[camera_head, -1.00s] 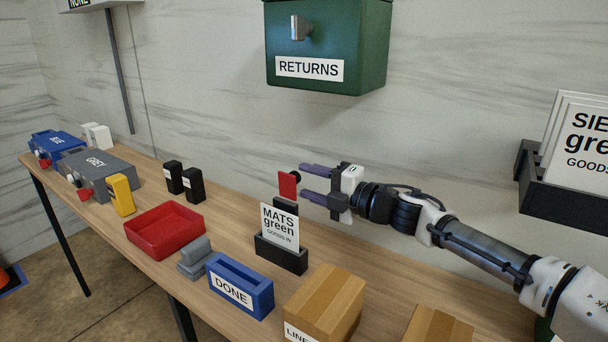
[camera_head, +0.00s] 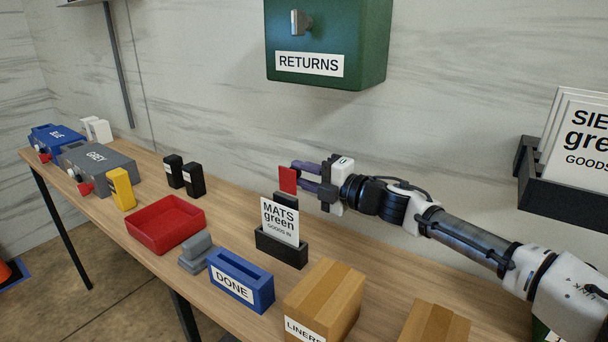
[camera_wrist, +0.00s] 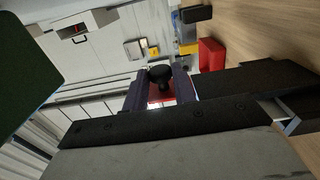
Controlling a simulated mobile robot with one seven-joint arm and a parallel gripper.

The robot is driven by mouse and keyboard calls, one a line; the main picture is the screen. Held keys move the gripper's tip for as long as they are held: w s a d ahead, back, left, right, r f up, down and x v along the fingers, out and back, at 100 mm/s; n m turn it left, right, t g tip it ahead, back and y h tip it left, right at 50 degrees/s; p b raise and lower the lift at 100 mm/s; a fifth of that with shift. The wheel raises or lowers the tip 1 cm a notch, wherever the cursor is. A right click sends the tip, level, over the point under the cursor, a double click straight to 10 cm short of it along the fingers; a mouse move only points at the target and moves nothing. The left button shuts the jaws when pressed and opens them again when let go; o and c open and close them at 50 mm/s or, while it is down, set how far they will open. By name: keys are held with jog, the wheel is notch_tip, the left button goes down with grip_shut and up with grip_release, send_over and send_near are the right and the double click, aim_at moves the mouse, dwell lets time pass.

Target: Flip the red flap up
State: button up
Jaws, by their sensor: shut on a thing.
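The red flap (camera_head: 288,180) is a small upright red plate at the back of the table, just above and behind the black holder (camera_head: 281,250) with the "MATS green" card (camera_head: 279,221). My gripper (camera_head: 300,178) comes from the right with purple fingers, directly beside the flap. It is shut on a black knob on the flap's near-gripper side. In the wrist view, the black knob (camera_wrist: 160,75) sits between the two fingers, with a piece of the red flap (camera_wrist: 161,98) behind it. The flap's hinge is hidden.
The green RETURNS box (camera_head: 326,45) hangs on the wall above. A red tray (camera_head: 166,226), a blue DONE box (camera_head: 240,283) and a cardboard box (camera_head: 326,293) stand on the table. A dark card rack (camera_head: 566,188) is at the right.

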jog(key=shift+w+d+f+m+p, duration=0.25)
jog(key=shift+m+p, duration=0.25)
jog(key=shift+m, duration=0.35)
jog(key=shift+w+d+f+m+p, duration=0.15)
jog(key=shift+f+m+p, duration=0.25)
jog(key=shift+m, duration=0.45)
jog(key=shift+a+r, duration=0.1)
jog(key=o, duration=1)
jog(key=shift+c, duration=0.2)
jog(key=b+v, duration=0.3)
jog(key=v, duration=1.1)
jog(key=shift+b, duration=0.4)
